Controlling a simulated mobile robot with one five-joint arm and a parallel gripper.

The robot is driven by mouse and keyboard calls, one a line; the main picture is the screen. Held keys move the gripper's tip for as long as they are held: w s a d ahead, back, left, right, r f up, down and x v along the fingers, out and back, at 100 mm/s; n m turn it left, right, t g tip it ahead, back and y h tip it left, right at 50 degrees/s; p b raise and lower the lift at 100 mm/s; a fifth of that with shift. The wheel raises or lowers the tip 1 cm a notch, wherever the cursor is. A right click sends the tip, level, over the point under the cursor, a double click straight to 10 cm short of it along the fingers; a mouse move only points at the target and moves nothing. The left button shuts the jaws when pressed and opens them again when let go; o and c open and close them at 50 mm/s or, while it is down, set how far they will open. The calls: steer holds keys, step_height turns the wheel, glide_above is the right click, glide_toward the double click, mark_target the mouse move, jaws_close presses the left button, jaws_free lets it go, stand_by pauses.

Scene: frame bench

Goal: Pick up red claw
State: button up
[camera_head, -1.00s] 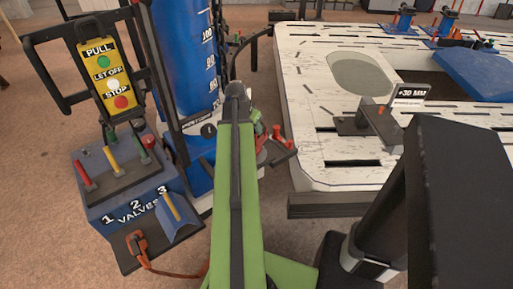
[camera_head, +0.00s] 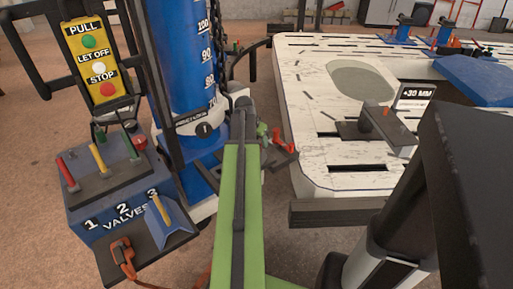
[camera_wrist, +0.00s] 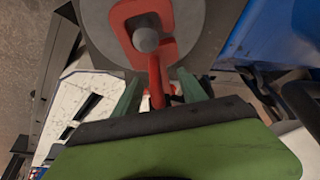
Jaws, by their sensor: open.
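The red claw (camera_wrist: 163,50) shows large in the wrist view, with a hooked top, a round grey knob in front of it and a red stem running downward. My gripper (camera_wrist: 157,92) is open, and its two green fingers stand on either side of the stem. I cannot tell whether they touch it. In the head view, small red parts, probably the claw (camera_head: 279,142), show just right of the end of my green arm. My fingers are mostly hidden there.
A blue column (camera_head: 190,65) stands behind my arm. A valve box (camera_head: 105,200) with coloured levers and a yellow button panel (camera_head: 92,60) are at left. A white slotted bench (camera_head: 310,110) lies at right, with a grey bracket (camera_head: 355,130) on it.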

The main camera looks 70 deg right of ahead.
steer(key=shift+r, duration=0.1)
jaws_close()
stand_by(1.2)
